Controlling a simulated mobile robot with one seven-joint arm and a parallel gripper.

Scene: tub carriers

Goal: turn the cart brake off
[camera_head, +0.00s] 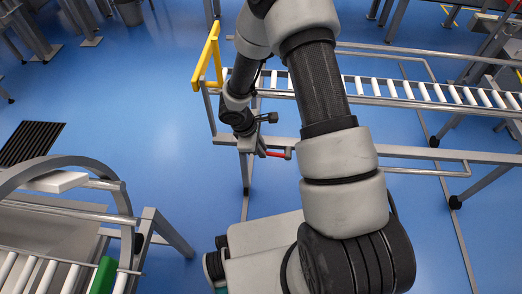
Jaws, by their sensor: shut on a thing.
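The cart (415,155) is a grey tube frame with a row of white rollers on top and casters below. A small red brake lever (279,154) sticks out at the near left corner of its frame, pointing right. My gripper (262,149) reaches down to this lever from above and is shut on it. The fingertips are small and dark here, and they partly hide the lever's left end. My arm hides part of the cart's frame and rollers.
A yellow handle (208,57) rises at the cart's left end. Another roller frame (60,215) with a green block (103,275) stands at the lower left. A dark floor grate (31,143) lies at the left. Blue floor (150,110) is clear between them.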

